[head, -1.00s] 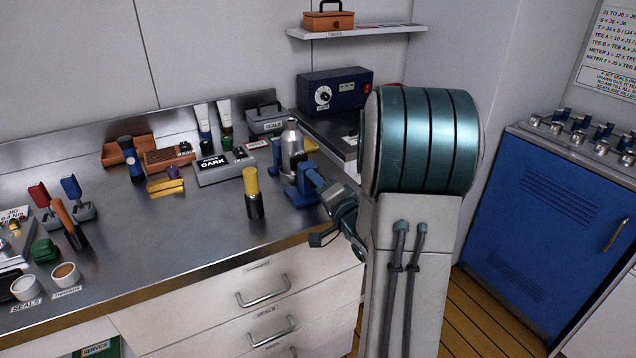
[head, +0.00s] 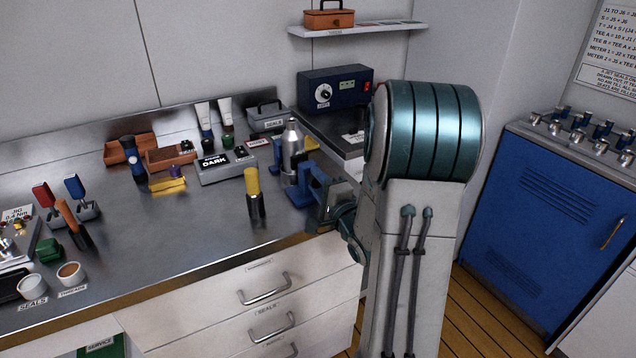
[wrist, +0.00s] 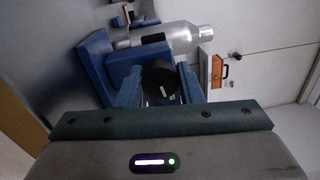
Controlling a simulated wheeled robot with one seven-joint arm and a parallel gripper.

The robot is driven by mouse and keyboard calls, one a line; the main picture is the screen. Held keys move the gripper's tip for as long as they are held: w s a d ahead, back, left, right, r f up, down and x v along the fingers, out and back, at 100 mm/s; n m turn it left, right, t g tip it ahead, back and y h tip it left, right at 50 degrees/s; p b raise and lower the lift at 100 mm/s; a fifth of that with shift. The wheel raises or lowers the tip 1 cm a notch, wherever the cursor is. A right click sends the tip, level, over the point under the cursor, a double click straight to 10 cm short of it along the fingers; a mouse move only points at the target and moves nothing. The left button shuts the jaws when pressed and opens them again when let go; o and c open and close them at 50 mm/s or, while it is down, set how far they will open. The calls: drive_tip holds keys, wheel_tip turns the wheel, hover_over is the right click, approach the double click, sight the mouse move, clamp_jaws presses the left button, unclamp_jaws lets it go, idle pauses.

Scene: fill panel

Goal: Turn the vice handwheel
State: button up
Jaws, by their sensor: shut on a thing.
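The blue vice (head: 299,197) stands at the bench's right front edge, and a silver bottle (head: 292,148) is upright in it. In the wrist view the vice (wrist: 97,62) and the bottle (wrist: 178,38) lie beyond the fingers. The vice handwheel is a round black knob with a white mark (wrist: 160,84). My gripper (wrist: 161,90) is shut on it, one blue-green finger on each side. In the head view my gripper (head: 330,208) is at the vice's front right, partly hidden by my arm, and the handwheel cannot be made out there.
Drawers (head: 265,285) lie below the edge; the bench's front middle is clear.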

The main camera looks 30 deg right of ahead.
sight(318, 183)
drive_tip(key=o, duration=1)
drive_tip(key=s, duration=0.1)
drive_tip(key=s+b, duration=0.2)
drive_tip(key=shift+s+d+f, duration=0.15)
drive_tip(key=shift+s+f, duration=0.2)
drive_tip(key=shift+s+f+b, duration=0.1)
drive_tip(key=shift+s+b, duration=0.65)
drive_tip(key=shift+b, duration=0.2)
drive_tip(key=shift+s+d+f+b, duration=0.1)
drive_tip(key=shift+s+b, duration=2.05)
drive_tip(key=shift+b, duration=0.8)
drive_tip(key=shift+s+d+b, duration=0.1)
drive_tip(key=shift+s+b, duration=2.05)
drive_tip(key=shift+b, duration=0.75)
